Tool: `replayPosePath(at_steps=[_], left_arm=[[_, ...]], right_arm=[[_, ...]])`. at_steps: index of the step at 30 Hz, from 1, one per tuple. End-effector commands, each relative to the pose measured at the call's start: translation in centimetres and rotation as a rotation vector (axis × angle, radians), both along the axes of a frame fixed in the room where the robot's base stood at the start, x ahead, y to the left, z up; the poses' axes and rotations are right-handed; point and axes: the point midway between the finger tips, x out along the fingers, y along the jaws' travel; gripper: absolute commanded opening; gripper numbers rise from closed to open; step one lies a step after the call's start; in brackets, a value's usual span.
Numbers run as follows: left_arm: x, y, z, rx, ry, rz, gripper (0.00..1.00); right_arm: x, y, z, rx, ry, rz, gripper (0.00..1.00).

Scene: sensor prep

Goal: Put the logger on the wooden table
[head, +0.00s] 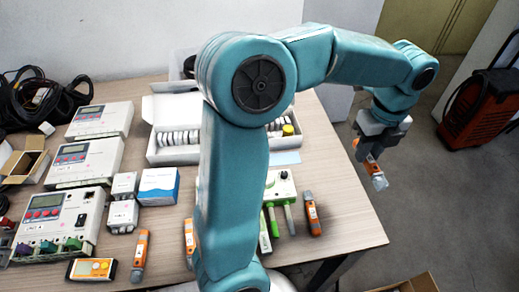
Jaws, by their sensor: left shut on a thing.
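My left gripper (367,146), at the end of the teal arm, is shut on the logger (374,172), a small orange device with a pale grey end. It hangs tilted from the jaws, just right of the wooden table's right edge in the picture, with grey floor behind it. The wooden table (345,225) has a bare strip at its right side. My arm crosses the middle of the view and hides part of the table. My right gripper is not in view.
Similar orange devices lie on the table, one near the right (312,214) and one at the front (139,255). A green-and-white device (281,187) and white controllers (88,163) stand there too. An open white box (174,120) is behind. A red machine (480,107) is on the floor.

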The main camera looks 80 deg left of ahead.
Motion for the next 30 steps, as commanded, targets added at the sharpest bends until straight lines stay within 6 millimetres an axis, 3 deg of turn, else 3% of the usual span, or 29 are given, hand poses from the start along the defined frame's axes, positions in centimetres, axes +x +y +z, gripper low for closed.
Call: replayPosePath(at_steps=[8,21,30], left_arm=[[-0.6,-0.5,-0.6,0.000,0.003,-0.019,0.00],[-0.5,-0.4,-12.7,-0.002,0.006,-0.017,0.00],[-0.2,-0.2,-16.6,-0.001,0.002,-0.016,0.00]], right_arm=[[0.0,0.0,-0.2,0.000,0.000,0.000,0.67],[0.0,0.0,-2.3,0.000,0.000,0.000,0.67],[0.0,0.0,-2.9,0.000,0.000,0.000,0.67]])
